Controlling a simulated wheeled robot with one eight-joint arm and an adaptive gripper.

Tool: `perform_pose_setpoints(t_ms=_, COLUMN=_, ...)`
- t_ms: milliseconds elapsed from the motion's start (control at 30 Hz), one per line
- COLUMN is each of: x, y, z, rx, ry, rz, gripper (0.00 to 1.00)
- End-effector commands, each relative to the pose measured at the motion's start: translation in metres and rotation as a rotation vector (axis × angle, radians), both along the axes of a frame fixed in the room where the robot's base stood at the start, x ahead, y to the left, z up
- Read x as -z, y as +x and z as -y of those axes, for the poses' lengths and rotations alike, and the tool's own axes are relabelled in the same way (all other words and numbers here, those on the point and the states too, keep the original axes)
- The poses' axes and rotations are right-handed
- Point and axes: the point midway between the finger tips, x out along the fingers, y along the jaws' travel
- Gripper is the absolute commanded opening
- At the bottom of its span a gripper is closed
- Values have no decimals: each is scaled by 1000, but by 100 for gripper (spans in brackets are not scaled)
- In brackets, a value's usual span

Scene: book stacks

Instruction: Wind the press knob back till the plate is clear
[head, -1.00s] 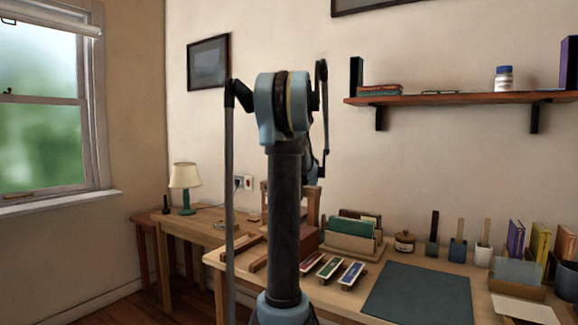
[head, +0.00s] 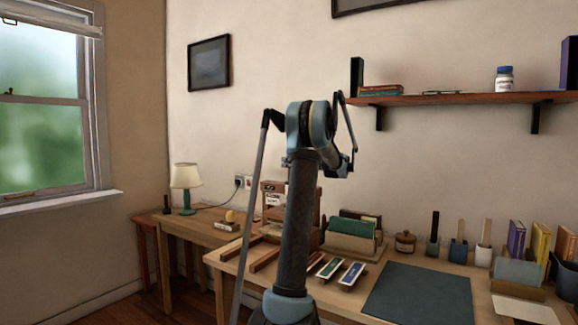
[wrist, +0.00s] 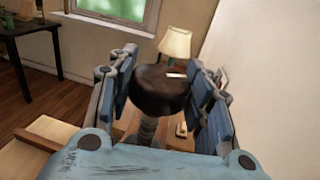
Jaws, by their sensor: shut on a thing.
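The press knob (wrist: 160,92) is a dark brown round knob with a small white mark on top, seen close up in the wrist view. My gripper (wrist: 163,98) has its blue finger pads on both sides of the knob and is shut on it. A grey shaft (wrist: 148,128) runs down below the knob. In the head view the wooden press (head: 271,198) stands at the back of the desk, partly behind my arm. I cannot make out the plate's height.
A lamp (head: 186,185) and a small yellow object (head: 230,216) are on the side table at left. A file holder (head: 350,240), a jar (head: 405,241) and a dark mat (head: 418,296) are on the desk right of my arm. A shelf (head: 460,99) hangs above.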

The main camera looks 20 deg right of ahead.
Motion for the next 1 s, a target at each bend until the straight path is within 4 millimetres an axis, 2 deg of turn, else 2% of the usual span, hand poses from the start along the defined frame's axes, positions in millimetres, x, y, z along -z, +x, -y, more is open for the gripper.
perform_pose_setpoints(t_ms=400, x=2, y=1, z=2, rx=-173, ry=-4, rz=-3, gripper=22)
perform_pose_setpoints(t_ms=933, x=2, y=1, z=2, rx=-193, ry=-3, rz=-3, gripper=22)
perform_pose_setpoints(t_ms=967, x=2, y=1, z=2, rx=-193, ry=-4, rz=-3, gripper=50)
perform_pose_setpoints(t_ms=1000, x=2, y=1, z=2, rx=-193, ry=-3, rz=-3, gripper=60)
